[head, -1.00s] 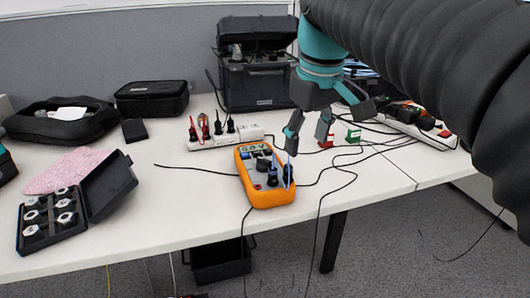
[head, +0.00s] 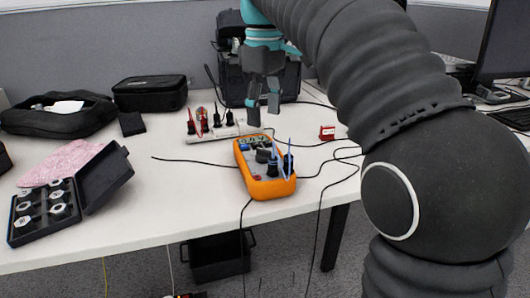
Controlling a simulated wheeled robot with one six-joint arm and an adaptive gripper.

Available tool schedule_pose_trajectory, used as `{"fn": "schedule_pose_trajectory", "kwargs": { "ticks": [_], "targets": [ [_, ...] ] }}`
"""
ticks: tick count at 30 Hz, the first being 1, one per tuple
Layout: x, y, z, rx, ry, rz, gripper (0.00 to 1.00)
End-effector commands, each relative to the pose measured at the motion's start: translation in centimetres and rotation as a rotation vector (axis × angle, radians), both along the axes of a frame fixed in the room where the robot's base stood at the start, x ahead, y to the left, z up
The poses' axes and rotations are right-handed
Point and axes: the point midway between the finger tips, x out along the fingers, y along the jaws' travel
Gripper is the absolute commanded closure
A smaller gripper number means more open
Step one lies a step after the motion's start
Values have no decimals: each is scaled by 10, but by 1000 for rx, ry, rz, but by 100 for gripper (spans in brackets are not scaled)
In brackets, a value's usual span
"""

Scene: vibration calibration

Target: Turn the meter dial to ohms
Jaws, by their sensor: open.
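The orange multimeter (head: 270,189) lies on the white table near its front edge, with plugs and leads in its lower part. Its dial (head: 263,155) is a dark knob on the meter's upper face; its setting is too small to read. My gripper (head: 263,115) is open and empty, pointing down above and just behind the meter's far end. It appears apart from the meter and the dial.
A black equipment case (head: 285,82) stands behind my gripper. An open box of weights (head: 45,212) sits far left. A red block (head: 327,132) and cables lie right of the meter. The table left of the meter is mostly clear.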

Motion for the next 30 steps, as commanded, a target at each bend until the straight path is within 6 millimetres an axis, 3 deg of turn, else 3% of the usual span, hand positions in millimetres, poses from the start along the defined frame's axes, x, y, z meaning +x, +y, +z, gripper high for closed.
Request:
{"fn": "schedule_pose_trajectory", "kwargs": {
  "ticks": [6, 12, 18, 27, 30],
  "targets": [
    [-1, 0, -44, 0, 1, -1, 38],
    [0, 0, -72, 0, 0, -1, 38],
    [0, 0, -84, 0, -1, -1, 38],
    [0, 0, -85, 0, -1, -1, 38],
    [0, 0, -85, 0, -1, -1, 61]
  ]
}}
